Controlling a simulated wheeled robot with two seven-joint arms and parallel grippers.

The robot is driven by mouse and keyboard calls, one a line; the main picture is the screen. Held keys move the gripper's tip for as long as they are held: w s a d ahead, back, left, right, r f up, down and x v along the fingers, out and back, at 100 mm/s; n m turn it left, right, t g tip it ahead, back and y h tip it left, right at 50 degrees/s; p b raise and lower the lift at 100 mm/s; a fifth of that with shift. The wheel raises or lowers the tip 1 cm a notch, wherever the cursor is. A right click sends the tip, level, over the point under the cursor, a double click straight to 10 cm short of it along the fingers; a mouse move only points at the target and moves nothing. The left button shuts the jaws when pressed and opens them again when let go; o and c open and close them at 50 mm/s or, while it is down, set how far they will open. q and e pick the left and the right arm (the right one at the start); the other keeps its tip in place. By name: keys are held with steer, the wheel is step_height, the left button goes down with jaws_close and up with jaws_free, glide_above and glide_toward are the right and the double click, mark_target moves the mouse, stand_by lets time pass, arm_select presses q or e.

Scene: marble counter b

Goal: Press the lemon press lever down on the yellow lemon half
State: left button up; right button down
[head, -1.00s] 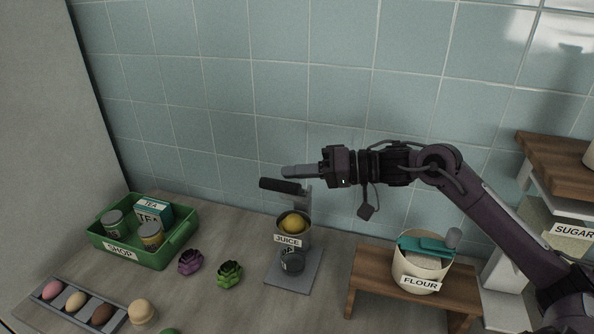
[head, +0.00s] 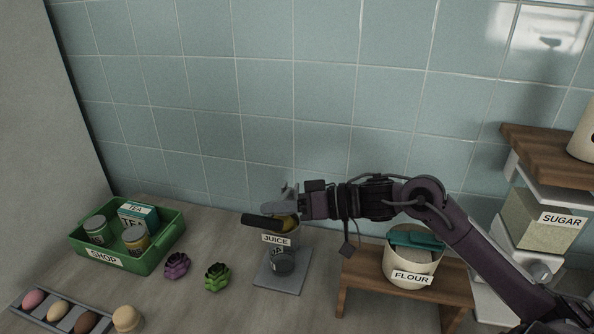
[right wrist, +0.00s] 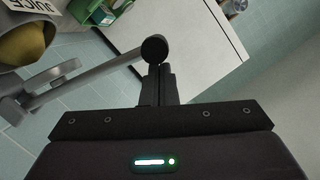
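The grey lemon press (head: 284,284) stands on the counter with its JUICE cup (head: 277,240). The yellow lemon half (head: 288,224) sits in the cup top, partly hidden by the lever and gripper; it also shows in the right wrist view (right wrist: 27,45). The lever's black handle (head: 260,221) is low, about level with the lemon. My right gripper (head: 283,209) lies over the lever from the right. In the right wrist view its fingers (right wrist: 158,82) are together, with the handle's round end (right wrist: 154,48) at their tips. I cannot tell if they touch. My left gripper is out of view.
A dark glass jar (head: 281,261) stands under the cup. A wooden stand with the flour pot (head: 411,278) is close on the right, below my right arm. Purple (head: 176,266) and green (head: 216,278) succulents and the green SHOP crate (head: 151,262) are on the left.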

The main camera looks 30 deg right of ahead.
steer(key=s+d+r, duration=0.5)
steer(key=d, duration=0.3)
steer(key=shift+s+d+r, duration=0.15)
steer(key=shift+d+r, duration=0.1)
steer(key=shift+d, duration=0.15)
steer(key=shift+a+f, duration=0.1)
